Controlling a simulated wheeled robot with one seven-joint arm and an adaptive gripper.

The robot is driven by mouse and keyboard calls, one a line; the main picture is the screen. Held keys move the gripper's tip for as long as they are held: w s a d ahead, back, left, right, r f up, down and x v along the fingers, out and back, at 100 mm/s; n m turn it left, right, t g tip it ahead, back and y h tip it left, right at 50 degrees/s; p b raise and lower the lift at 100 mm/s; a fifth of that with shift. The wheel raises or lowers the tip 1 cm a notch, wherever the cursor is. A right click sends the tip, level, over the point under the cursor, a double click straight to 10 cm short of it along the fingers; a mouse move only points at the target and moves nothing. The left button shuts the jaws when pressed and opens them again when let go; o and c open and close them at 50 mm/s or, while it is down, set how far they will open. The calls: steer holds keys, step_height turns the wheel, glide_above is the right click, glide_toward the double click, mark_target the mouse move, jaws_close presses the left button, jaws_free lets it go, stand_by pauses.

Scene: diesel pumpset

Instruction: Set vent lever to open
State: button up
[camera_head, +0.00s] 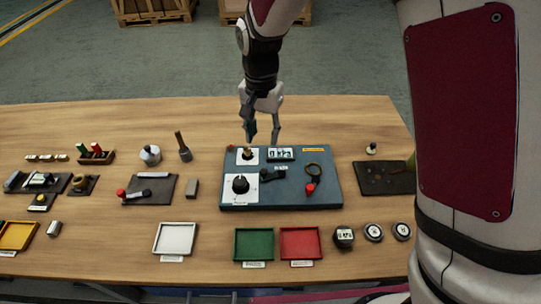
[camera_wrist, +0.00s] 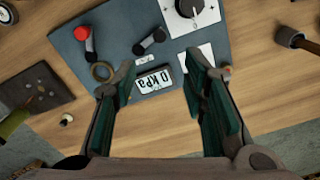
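A blue panel (camera_head: 290,198) lies on the wooden table. It carries a short black lever (camera_head: 270,173) beside a small label, and a red-knobbed lever (camera_head: 310,187) near a brass ring (camera_head: 313,168). In the wrist view the black lever (camera_wrist: 150,40), red knob (camera_wrist: 84,35) and ring (camera_wrist: 102,71) also show. I cannot read which lever is the vent lever. My gripper (camera_head: 262,139) is open and empty at the panel's far edge, pointing down. In the wrist view its fingers are spread on both sides of the "0 kPa" display (camera_wrist: 154,79), apart from the levers.
The panel also has a black dial (camera_head: 240,184) on a white plate. Green (camera_head: 254,259) and red (camera_head: 300,257) trays lie in front. Bare table shows between objects.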

mark_target(264, 171)
step_height(264, 171, down, 14)
steer(key=shift+r+p, duration=0.25)
steer(key=shift+p, duration=0.55)
jaws_close()
